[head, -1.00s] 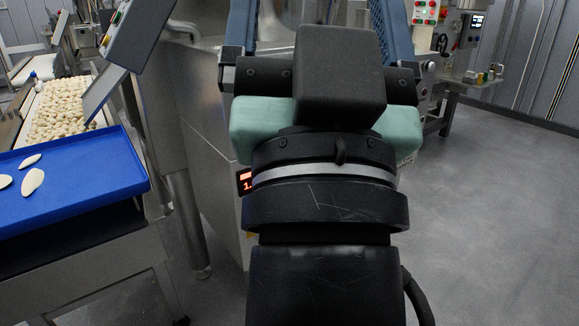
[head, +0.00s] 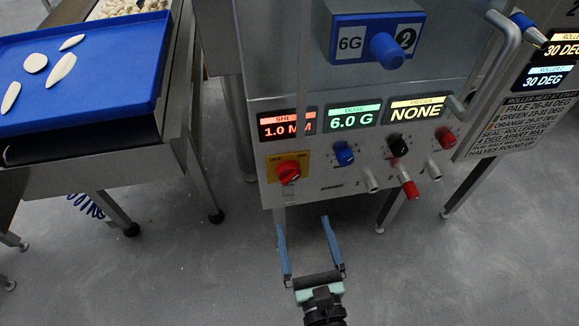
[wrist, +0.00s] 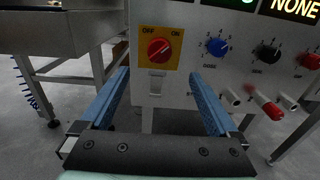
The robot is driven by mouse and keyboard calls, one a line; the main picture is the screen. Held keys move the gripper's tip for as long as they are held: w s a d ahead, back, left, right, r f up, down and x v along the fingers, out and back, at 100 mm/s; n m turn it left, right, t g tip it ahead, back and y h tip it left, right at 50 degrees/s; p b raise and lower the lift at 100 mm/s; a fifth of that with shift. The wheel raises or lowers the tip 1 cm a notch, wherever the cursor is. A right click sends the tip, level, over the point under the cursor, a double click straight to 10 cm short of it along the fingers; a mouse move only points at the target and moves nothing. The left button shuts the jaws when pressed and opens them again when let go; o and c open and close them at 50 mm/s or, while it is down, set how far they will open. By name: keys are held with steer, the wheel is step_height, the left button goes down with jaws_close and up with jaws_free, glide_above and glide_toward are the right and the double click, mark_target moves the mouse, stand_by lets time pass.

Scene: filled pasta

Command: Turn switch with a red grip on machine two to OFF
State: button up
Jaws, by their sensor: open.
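The red-gripped switch (head: 288,172) sits on a yellow plate at the lower left of the machine's grey front panel. In the wrist view the switch (wrist: 158,50) has OFF at its upper left and ON at its upper right. Its pale mark seems to slant to the upper right, toward ON, but it is small. A blue box (head: 345,35) on the machine carries a round 2. My gripper (head: 303,222) is open and empty, below the panel in the head view. In the wrist view the switch shows between and beyond its blue fingers (wrist: 157,70), apart from them.
Right of the switch are a blue knob (head: 344,153), a black knob (head: 398,145), another red knob (head: 445,137) and a red-ended lever (head: 410,188). Lit displays (head: 352,118) sit above. A table with a blue tray (head: 100,98) stands left. Floor around my gripper is clear.

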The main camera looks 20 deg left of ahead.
mark_target(291, 178)
steer(key=b+x, duration=0.2)
steer(key=x, duration=1)
steer(key=shift+w+a, duration=0.2)
steer(key=shift+a, duration=0.05)
steer(key=c, duration=1.4)
steer(key=shift+o, duration=0.2)
